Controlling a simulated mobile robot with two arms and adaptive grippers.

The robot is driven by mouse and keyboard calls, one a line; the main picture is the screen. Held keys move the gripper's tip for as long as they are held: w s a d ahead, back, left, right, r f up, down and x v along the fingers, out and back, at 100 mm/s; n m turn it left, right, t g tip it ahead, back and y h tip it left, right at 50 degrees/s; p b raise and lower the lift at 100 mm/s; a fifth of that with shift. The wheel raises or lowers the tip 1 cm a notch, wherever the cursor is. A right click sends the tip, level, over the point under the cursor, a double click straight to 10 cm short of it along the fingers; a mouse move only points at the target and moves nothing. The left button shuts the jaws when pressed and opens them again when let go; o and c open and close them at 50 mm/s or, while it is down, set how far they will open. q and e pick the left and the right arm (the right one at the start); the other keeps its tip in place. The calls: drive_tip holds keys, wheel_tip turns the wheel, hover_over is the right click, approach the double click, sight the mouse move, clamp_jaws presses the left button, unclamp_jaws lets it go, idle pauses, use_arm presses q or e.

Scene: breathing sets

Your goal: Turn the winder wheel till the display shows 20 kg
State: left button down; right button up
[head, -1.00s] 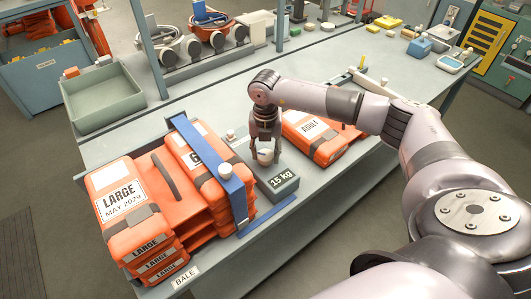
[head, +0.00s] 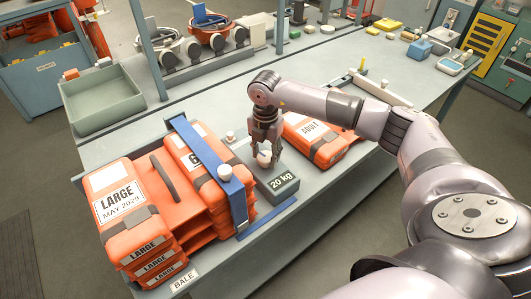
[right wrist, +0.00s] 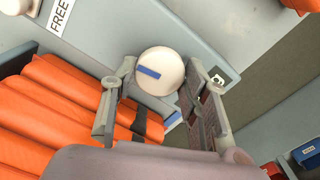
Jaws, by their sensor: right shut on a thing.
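The winder box stands on the bench with its display (head: 283,182) reading 20 kg. The cream winder wheel (head: 264,158) is on top of the box; in the right wrist view the wheel (right wrist: 160,70) shows a blue mark across it. My right gripper (head: 265,150) points down over the box and is shut on the wheel, one finger on each side. A blue strap (head: 222,172) runs over the orange bale of packs (head: 120,195) left of the winder. My left gripper is not in view.
An orange pack marked ADULT (head: 312,137) lies right of the winder. A green tray (head: 102,103) is at the back left. A white knob (head: 229,136) sits behind the strap.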

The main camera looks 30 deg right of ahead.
sight(266, 156)
drive_tip(key=o, duration=1.1)
drive_tip(key=shift+o, duration=0.2)
drive_tip(key=shift+r, duration=0.3)
wheel_tip(266, 156, up, 12)
drive_tip(key=shift+f, duration=0.25)
